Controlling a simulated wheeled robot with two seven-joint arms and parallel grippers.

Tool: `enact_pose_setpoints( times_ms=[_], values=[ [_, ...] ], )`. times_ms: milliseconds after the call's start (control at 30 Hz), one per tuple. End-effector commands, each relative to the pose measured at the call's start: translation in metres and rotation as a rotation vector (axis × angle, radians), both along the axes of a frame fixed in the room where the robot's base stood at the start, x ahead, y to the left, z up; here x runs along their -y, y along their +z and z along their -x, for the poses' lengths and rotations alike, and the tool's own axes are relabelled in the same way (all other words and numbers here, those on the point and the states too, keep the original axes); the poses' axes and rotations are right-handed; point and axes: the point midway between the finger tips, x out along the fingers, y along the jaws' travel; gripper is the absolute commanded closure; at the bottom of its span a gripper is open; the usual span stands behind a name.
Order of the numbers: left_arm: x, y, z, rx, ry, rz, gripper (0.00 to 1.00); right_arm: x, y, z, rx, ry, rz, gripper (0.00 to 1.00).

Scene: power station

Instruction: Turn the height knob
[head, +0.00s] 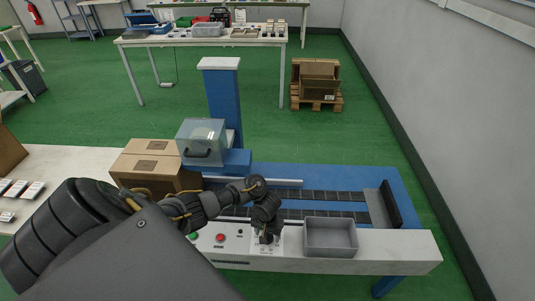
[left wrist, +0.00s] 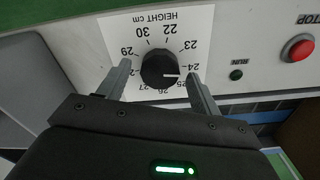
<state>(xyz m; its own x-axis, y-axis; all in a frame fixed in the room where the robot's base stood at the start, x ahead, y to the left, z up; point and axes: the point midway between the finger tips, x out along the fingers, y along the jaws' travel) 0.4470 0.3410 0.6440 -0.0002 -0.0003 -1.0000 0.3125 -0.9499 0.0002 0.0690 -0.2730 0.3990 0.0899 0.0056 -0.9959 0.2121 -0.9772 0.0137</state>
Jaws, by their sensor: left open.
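The black round height knob (left wrist: 160,69) sits on a white dial plate (left wrist: 128,28) marked "HEIGHT cm", seen upside down in the left wrist view. A pale pointer line on the knob points right, between 24 and 25. My left gripper (left wrist: 157,67) is open, with one finger on each side of the knob and small gaps showing. In the head view my left gripper (head: 266,238) is over the front panel (head: 285,262) and hides the knob. My right gripper is in neither view.
A grey bin (head: 330,252) stands just right of the gripper. Cardboard boxes (head: 150,165) and a clear-covered machine head (head: 203,140) are behind my arm.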

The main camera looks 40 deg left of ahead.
Motion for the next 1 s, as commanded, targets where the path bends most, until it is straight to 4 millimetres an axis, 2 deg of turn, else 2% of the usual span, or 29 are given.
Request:
enact_pose_setpoints(
  times_ms=[267,600,1000],
  values=[
    [0.0,-0.0012,0.0,0.0,0.0,0.0,0.35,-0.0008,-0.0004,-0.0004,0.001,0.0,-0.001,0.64],
    [-0.0002,-0.0011,0.0001,0.0,0.0,-0.001,0.79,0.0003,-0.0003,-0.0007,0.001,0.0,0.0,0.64],
    [-0.0009,0.0008,0.0,0.0,-0.077,-0.003,0.8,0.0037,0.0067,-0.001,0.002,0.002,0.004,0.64]
  ],
)
